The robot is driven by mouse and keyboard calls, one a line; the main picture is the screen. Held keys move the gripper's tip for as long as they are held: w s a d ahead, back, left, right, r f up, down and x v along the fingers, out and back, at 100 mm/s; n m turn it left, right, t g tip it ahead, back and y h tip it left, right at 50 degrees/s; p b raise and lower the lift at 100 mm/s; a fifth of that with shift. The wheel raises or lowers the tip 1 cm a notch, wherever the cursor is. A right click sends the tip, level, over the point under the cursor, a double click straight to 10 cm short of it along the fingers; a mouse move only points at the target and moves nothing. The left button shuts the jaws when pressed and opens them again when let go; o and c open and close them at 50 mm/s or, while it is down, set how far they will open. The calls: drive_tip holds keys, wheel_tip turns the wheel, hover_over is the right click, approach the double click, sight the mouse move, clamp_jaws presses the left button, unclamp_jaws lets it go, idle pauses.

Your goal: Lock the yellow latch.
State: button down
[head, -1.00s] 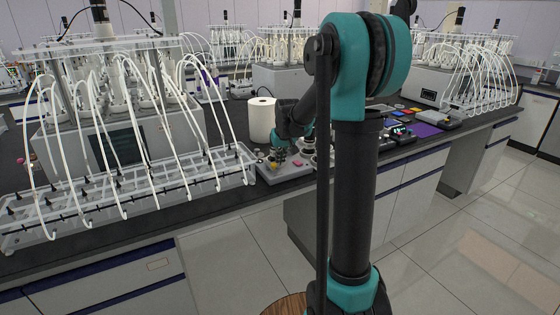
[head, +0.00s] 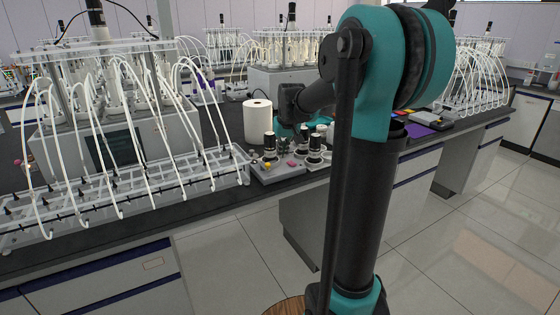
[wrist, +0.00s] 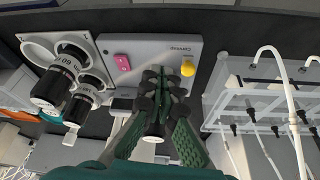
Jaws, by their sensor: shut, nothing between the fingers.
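The yellow latch (wrist: 188,69) is a small rounded knob on a light grey panel box (wrist: 195,24). It also shows in the head view (head: 267,165), on the box at the bench's front edge. In the wrist view my gripper (wrist: 158,74) is shut and empty, with its fingertips over the box just left of the yellow latch. I cannot tell whether they touch it. A pink latch (wrist: 122,62) lies to the left of my fingers.
Several black-capped bottles (wrist: 50,85) stand beside the box, left in the wrist view. A rack with white tubes (head: 130,185) borders the box on the left in the head view. A white paper roll (head: 257,121) stands behind it. The floor in front is clear.

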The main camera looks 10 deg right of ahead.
drive_tip(key=shift+v, duration=1.4)
drive_tip(key=shift+d, duration=0.1)
drive_tip(key=s+f, duration=0.9)
drive_tip(key=s, duration=0.5)
drive_tip(key=s+f+m, duration=0.1)
drive_tip(key=s+f, duration=0.9)
drive_tip(key=s, duration=0.4)
drive_tip(key=shift+s+f, duration=0.2)
drive_tip(key=shift+s, duration=0.2)
